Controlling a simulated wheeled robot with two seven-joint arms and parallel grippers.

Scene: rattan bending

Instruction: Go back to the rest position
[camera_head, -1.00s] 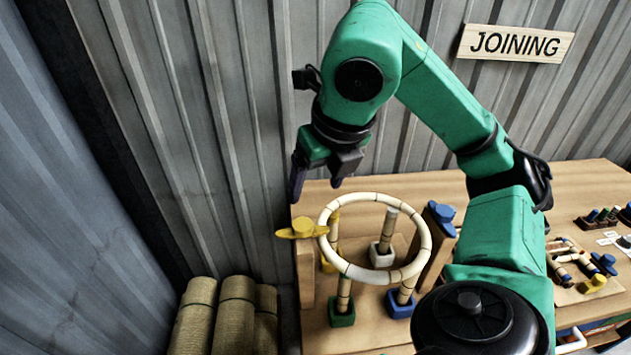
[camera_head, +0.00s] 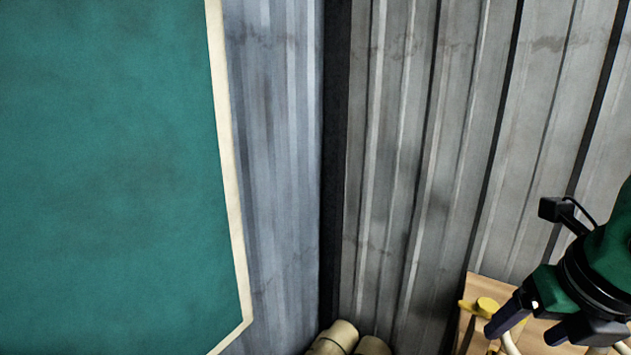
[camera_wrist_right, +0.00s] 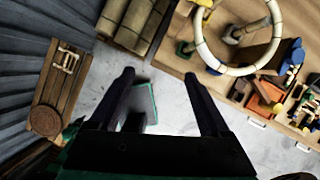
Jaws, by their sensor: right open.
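My right gripper (camera_head: 527,332) is at the lower right of the head view, open with nothing between its fingers. In the right wrist view its two dark fingers (camera_wrist_right: 159,78) are spread apart over the floor. The pale segmented ring (camera_wrist_right: 203,50) rests on posts on the table at the upper right of the wrist view, clear of the fingers. In the head view a yellow clamp piece (camera_head: 487,304) shows beside the gripper at the table corner (camera_head: 484,284); most of the ring is hidden or cut off there. My left gripper is not in view.
Rolled tan bundles (camera_wrist_right: 128,22) stand next to the table and show at the bottom of the head view (camera_head: 340,337). A wooden rack (camera_wrist_right: 57,90) with a round brown mat lies left. An orange bin (camera_wrist_right: 265,97) is on the table. A large green panel (camera_head: 110,170) fills the head view's left.

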